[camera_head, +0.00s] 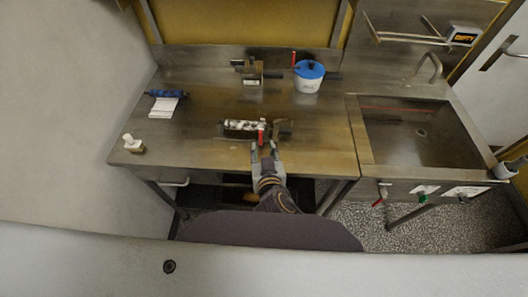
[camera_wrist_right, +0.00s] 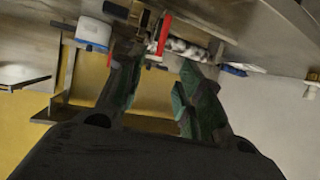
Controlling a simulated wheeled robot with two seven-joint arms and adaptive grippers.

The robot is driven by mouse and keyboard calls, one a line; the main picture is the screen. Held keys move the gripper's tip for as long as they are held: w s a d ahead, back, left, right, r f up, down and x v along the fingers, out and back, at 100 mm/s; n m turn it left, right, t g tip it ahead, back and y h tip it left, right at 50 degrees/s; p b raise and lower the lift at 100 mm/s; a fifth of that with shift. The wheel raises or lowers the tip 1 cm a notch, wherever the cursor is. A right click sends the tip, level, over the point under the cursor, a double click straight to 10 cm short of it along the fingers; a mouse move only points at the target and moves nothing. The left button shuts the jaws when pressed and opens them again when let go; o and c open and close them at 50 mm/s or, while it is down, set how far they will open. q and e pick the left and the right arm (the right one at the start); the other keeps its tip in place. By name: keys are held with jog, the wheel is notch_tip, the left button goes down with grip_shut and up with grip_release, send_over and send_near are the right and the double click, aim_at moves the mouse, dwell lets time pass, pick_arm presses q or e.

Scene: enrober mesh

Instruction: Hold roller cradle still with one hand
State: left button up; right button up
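The roller cradle (camera_head: 240,132) lies on the steel table near its front edge, holding a white, patchy roller (camera_head: 240,124) lengthwise. A red upright part (camera_head: 262,134) stands at its right end. My right gripper (camera_head: 264,147) is just in front of that right end, its two fingers apart. In the right wrist view the fingers (camera_wrist_right: 160,88) are spread with nothing between them; the red part (camera_wrist_right: 164,36) and the white roller (camera_wrist_right: 188,50) show beyond their tips. I cannot tell whether a finger touches the cradle. My left gripper is not in view.
A white tub with a blue lid (camera_head: 308,78) and a small metal block device (camera_head: 252,72) stand at the back. A blue-handled item with white sheet (camera_head: 164,104) and a white bottle-like object (camera_head: 132,143) are at left. A sink (camera_head: 420,132) is at right.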

aim_at(261, 135)
jog(key=shift+w, duration=0.1)
jog(key=shift+x, duration=5.85)
jog(key=shift+f, duration=0.1)
grip_shut()
